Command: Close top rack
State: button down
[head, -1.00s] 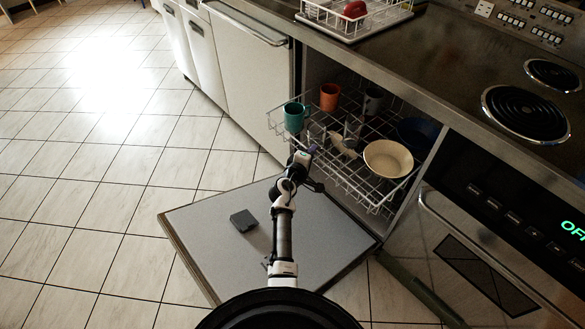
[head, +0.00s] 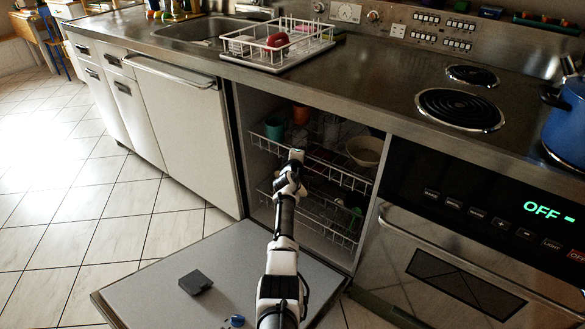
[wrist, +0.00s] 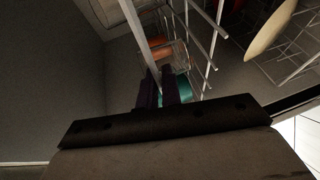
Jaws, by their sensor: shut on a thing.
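The top rack (head: 338,171) is a white wire basket inside the open dishwasher, mostly back under the counter. It holds a teal cup (head: 273,128), an orange cup (head: 300,115) and a cream bowl (head: 364,151). My gripper (head: 296,156) is at the front of this rack, left of its middle. In the wrist view my fingers (wrist: 160,88) are shut on a white rack wire (wrist: 143,48), with the teal cup (wrist: 184,88) just behind. My own arm hides part of the rack front in the head view.
The lowered dishwasher door (head: 140,283) lies flat below my arm, with a dark grey box (head: 195,283) on it. The lower rack (head: 325,222) is inside the cavity. The oven (head: 470,270) stands to the right and the counter edge (head: 300,100) is above.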

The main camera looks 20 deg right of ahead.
jog(key=shift+w+d, duration=0.35)
jog(key=shift+d, duration=0.15)
jog(key=shift+d+r+b, duration=0.1)
jog(key=shift+r+b, duration=0.1)
jog(key=shift+b, duration=0.1)
jog(key=c, duration=1.6)
grip_release()
jog(key=shift+w+d+f, duration=0.1)
jog(key=shift+d, duration=0.05)
jog(key=shift+s+a+p, duration=0.3)
jog(key=shift+s+p, duration=0.05)
jog(key=shift+p, duration=0.2)
jog(key=p+v, duration=0.4)
jog(key=v, duration=0.9)
jog(key=shift+p, duration=0.35)
